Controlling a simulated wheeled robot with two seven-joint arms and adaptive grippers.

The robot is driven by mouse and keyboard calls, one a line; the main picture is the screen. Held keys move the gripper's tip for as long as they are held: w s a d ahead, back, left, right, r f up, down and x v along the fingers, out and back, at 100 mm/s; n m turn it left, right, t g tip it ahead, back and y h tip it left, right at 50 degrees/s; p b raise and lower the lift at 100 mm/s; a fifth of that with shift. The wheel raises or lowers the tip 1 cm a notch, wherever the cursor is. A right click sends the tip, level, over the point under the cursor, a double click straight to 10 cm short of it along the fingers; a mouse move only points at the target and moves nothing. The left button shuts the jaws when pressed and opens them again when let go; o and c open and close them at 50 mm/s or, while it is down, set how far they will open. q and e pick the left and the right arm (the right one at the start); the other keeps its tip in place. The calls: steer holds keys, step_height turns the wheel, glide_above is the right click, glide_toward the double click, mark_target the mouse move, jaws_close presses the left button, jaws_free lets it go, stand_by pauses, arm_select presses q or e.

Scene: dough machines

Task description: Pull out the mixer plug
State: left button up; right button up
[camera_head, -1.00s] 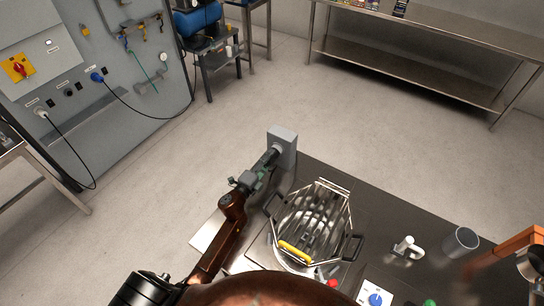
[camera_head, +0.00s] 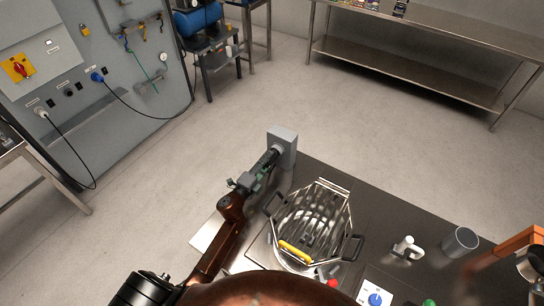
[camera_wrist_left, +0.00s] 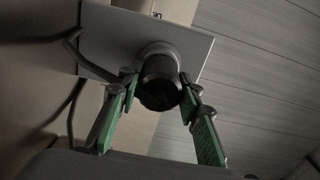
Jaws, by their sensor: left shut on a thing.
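The grey socket box (camera_head: 282,142) stands on a post at the far left corner of the dark worktop. The dark mixer plug (camera_head: 270,157) is at its face, pointing down-left toward my left gripper (camera_head: 259,168). In the left wrist view, the black plug (camera_wrist_left: 159,85) sits between the green-padded fingers of the left gripper (camera_wrist_left: 158,98), which is shut on it. A round collar (camera_wrist_left: 160,52) lies behind the plug on the grey plate (camera_wrist_left: 110,50). I cannot tell how deep the plug sits. My right gripper is not clearly visible.
The mixer bowl with its wire guard (camera_head: 312,220) is right of my left arm. A white jug-like item (camera_head: 408,248) and a metal cup (camera_head: 460,242) stand farther right. A grey wall panel (camera_head: 120,75) with cables is at the left. Open floor lies beyond the worktop.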

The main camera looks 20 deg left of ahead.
arm_select(q)
steer(key=shift+s+a, duration=0.2)
steer(key=shift+s, duration=1)
steer(key=s+p, duration=0.1)
steer(key=s, duration=0.5)
steer(key=shift+a, duration=0.4)
steer(key=shift+s+d, duration=0.1)
